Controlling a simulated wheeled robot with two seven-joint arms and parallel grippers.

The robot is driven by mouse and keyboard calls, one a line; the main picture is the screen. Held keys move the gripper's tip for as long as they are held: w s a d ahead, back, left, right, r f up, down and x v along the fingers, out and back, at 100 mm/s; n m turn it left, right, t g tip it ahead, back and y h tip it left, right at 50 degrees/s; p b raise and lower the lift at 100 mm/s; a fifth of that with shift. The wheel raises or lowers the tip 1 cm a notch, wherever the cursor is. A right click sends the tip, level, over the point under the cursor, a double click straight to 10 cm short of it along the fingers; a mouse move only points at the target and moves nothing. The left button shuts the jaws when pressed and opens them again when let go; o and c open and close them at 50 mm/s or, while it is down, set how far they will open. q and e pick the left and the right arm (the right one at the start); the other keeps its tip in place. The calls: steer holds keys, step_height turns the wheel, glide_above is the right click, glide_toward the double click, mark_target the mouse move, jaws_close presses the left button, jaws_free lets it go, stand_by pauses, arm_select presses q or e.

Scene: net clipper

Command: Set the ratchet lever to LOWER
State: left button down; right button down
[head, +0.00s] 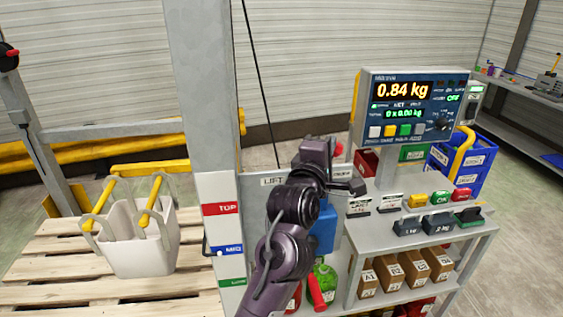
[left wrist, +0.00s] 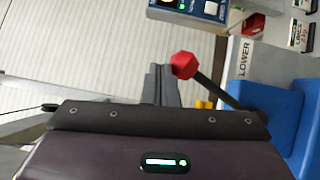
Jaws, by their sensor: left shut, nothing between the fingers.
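The ratchet lever shows in the left wrist view as a dark rod with a red knob (left wrist: 184,65); its base is hidden behind my gripper body. In the head view the red knob (head: 338,149) shows just past my left gripper. A LOWER label (left wrist: 245,58) is on the plate beside the lever in the left wrist view. A LIFT label (head: 273,181) shows left of my arm in the head view. My left gripper (left wrist: 160,72) is shut and empty, its fingertips close beside the knob; I cannot tell whether they touch. My right gripper is out of view.
A scale display (head: 404,91) reading 0.84 kg stands on the bench (head: 368,237) at right, with buttons and weights. A steel post (head: 198,100) rises left of my arm. A white bin (head: 140,242) stands on a wooden pallet (head: 40,260). A blue crate (head: 468,165) is behind the bench.

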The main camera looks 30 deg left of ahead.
arm_select(q)
steer(key=shift+a, duration=0.1)
stand_by(0.3)
steer(key=shift+s, duration=0.15)
steer(key=s, duration=0.7)
steer(key=shift+s+f, duration=0.25)
